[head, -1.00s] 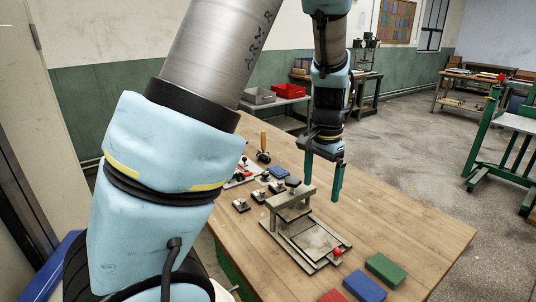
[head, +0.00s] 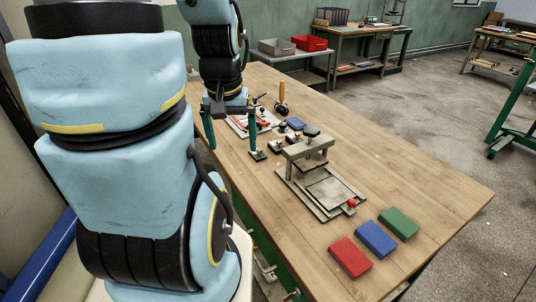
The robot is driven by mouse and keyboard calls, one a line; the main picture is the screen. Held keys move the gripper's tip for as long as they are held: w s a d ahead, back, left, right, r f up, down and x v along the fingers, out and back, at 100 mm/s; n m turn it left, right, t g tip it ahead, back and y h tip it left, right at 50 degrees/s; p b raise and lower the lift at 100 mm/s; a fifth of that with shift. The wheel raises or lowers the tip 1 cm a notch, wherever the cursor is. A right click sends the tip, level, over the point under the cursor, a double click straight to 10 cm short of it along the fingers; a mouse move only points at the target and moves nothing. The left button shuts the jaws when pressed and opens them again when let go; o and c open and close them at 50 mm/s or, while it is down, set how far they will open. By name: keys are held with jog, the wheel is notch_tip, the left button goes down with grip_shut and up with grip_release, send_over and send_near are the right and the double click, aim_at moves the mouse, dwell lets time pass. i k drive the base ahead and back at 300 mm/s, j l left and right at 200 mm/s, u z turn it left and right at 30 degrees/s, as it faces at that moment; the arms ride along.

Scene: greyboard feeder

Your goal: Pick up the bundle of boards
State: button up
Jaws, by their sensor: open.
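My gripper (head: 231,130) is open, its two teal fingers pointing down, with nothing seen between them. It is over the left edge of the table, left of a grey fixture (head: 294,189) with a raised bridge and a flat grey plate. A red block (head: 350,257), a blue block (head: 377,239) and a green block (head: 399,223) lie in a row in front of the fixture. A smaller blue block (head: 295,124) lies behind the fixture. No thing is plainly a bundle of boards; I cannot tell which it is.
Small dark clamps (head: 277,144) stand between gripper and fixture. A white plate with red parts (head: 262,126) lies behind the right finger. A wooden-handled tool (head: 281,95) stands farther back. The table's right side (head: 420,170) is clear. Grey and red bins (head: 310,43) stand on another table.

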aim_at(270, 277)
jog(key=k+j+u, duration=0.15)
jog(key=u, duration=0.2)
jog(key=k+j+u, duration=0.15)
jog(key=u, duration=0.2)
jog(key=k+j+u, duration=0.1)
jog(key=u, duration=0.3)
jog(key=j, duration=0.1)
